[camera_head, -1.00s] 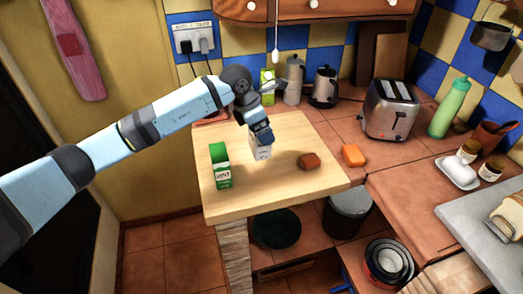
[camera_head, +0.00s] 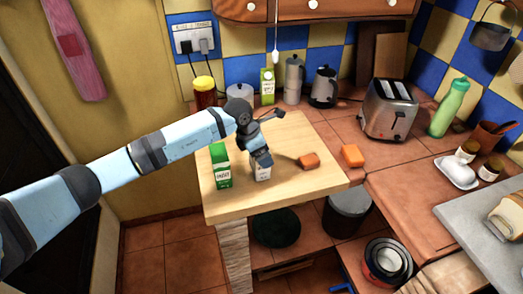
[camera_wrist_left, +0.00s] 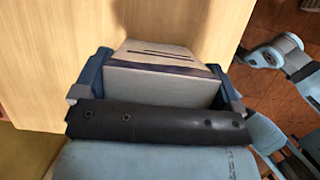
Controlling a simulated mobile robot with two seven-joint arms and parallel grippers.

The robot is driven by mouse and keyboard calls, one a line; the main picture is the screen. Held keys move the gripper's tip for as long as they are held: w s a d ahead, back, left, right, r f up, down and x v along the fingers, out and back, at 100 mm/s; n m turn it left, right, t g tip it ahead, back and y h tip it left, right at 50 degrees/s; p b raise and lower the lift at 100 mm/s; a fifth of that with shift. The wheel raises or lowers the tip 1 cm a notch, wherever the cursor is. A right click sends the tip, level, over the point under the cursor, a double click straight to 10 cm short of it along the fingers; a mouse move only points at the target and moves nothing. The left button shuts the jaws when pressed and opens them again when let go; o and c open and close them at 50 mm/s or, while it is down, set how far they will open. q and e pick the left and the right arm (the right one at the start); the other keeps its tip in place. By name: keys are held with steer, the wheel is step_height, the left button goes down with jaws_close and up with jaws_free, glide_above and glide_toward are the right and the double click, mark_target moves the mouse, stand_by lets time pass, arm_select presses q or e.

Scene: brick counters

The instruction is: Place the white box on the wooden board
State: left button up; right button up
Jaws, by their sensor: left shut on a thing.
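The small white box (camera_head: 262,174) is between the fingers of my left gripper (camera_head: 262,160), with only its lower part showing in the head view. In the left wrist view the white box (camera_wrist_left: 160,84) fills the space between both fingers of the left gripper (camera_wrist_left: 157,78), which is shut on it. The box is over the light wooden board (camera_head: 285,193), right of the green carton; I cannot tell whether its base touches the board. The wooden board also shows behind the box in the wrist view (camera_wrist_left: 60,50). My right gripper is not in view.
A green carton (camera_head: 220,167) stands on the board close left of the box. An orange block (camera_head: 308,161) lies to its right, and another orange block (camera_head: 352,155) lies beyond the board's right edge. The board's front part is clear. A toaster (camera_head: 389,110) stands farther right.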

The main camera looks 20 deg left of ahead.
arm_select(q)
steer(key=o, duration=0.6)
steer(key=shift+f, duration=0.1)
steer(key=shift+o, duration=0.2)
